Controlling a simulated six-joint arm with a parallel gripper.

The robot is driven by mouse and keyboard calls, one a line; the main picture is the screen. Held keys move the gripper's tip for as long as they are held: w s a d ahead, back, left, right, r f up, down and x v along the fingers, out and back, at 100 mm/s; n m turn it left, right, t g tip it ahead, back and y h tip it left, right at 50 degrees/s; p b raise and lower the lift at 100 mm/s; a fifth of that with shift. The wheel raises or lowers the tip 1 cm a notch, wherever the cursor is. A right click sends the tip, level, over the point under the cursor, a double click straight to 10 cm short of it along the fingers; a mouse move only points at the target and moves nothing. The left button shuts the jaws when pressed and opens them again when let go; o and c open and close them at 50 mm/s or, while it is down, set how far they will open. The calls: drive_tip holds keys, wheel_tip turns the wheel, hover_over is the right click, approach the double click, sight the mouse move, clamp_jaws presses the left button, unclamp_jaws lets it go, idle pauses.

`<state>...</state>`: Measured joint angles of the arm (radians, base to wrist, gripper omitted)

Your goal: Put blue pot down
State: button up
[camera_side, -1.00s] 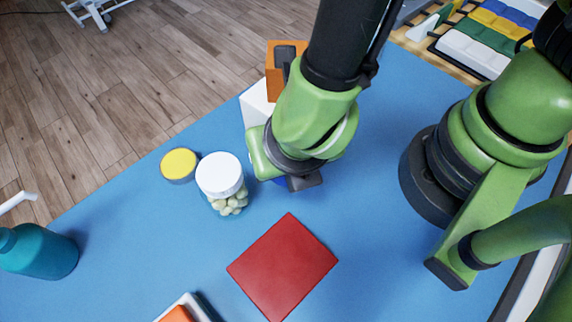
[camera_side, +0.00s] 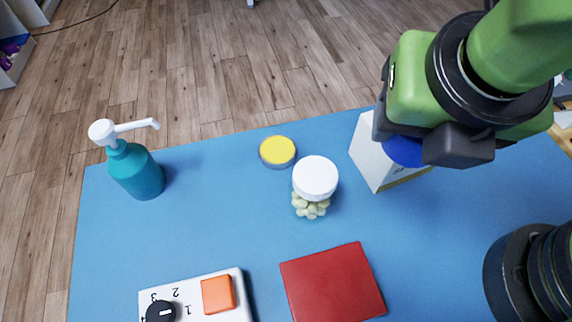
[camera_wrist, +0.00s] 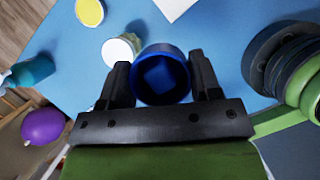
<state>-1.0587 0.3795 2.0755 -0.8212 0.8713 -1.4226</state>
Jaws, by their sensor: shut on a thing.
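My gripper (camera_side: 418,142) is shut on the blue pot (camera_side: 404,152), which is mostly hidden by the fingers in the side view. The wrist view shows the round pot (camera_wrist: 162,96) between both fingers of my gripper (camera_wrist: 160,76), with a lighter blue patch inside its rim. The pot appears raised above the blue table top (camera_side: 225,205), in front of the white box (camera_side: 378,162) from the side camera. Its underside and the exact gap below it are hidden.
A white-lidded jar (camera_side: 315,180), a yellow-topped tin (camera_side: 277,151) and a red pad (camera_side: 332,284) lie left of my gripper. A teal pump bottle (camera_side: 135,172) stands far left. A white panel with an orange block (camera_side: 217,294) is at the front.

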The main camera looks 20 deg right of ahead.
drive_tip(key=w+a+f+n+y, duration=0.1)
drive_tip(key=w+a+n, duration=0.15)
drive_tip(key=a, duration=0.25)
drive_tip(key=w+a+f+n, duration=0.1)
drive_tip(key=w+a+f, duration=0.15)
drive_tip(key=a, duration=0.35)
drive_tip(key=n+y, duration=0.2)
drive_tip(key=n, duration=0.3)
hover_over(224, 183)
drive_tip(key=s, duration=0.1)
wheel_tip(224, 183, down, 4)
drive_tip(key=f, duration=1)
drive_tip(key=shift+s+d+f, duration=0.15)
drive_tip(key=shift+d, duration=0.05)
drive_tip(key=shift+f, duration=0.15)
drive_tip(key=o, duration=1)
